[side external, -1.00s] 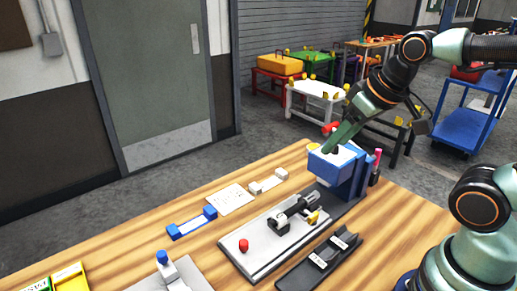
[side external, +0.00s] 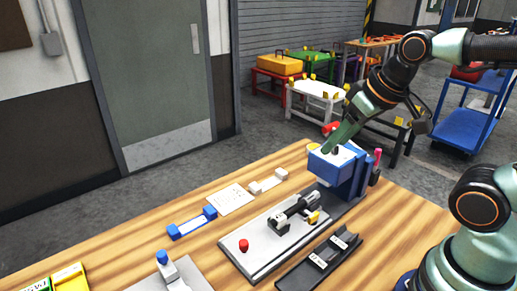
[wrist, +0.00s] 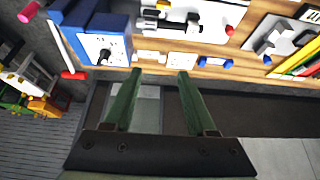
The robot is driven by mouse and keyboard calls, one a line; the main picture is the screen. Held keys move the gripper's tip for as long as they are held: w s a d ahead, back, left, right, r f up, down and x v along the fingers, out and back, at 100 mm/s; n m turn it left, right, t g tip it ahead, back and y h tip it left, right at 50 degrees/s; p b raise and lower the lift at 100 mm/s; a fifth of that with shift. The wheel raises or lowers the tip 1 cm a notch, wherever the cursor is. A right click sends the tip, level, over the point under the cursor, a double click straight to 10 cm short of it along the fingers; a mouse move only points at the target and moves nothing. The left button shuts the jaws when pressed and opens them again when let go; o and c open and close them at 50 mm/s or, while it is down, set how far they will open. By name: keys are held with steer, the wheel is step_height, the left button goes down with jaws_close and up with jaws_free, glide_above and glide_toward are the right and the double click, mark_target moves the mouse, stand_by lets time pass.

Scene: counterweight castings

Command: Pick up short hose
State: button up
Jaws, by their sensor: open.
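I cannot pick out the short hose for certain. A small red cylindrical piece (wrist: 73,75) lies by the table edge beside the blue box in the wrist view, and a red piece (side external: 331,127) shows behind the box in the side view. My gripper (wrist: 160,73) is open, with two green fingers apart and nothing between them. In the side view its fingers (side external: 335,142) point down toward the blue box (side external: 331,166), overlapping its top in the picture. I cannot tell the gap. A dark knob (wrist: 104,57) stands on the box's white face.
A grey plate (side external: 245,262) with a black clamp mechanism and red knob lies before the box. A black tray (side external: 300,275), a blue-ended bar (side external: 190,224) and a white sheet (side external: 231,199) lie around it. A pink-handled tool (side external: 377,158) stands at the box's right.

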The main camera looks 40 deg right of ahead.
steer(key=shift+o, duration=0.2)
stand_by(0.3)
steer(key=n+g, duration=0.6)
steer(key=n, duration=1.2)
glide_above(294, 207)
step_height(294, 207, down, 9)
step_height(294, 207, down, 12)
steer(key=shift+r, duration=0.1)
jaws_close()
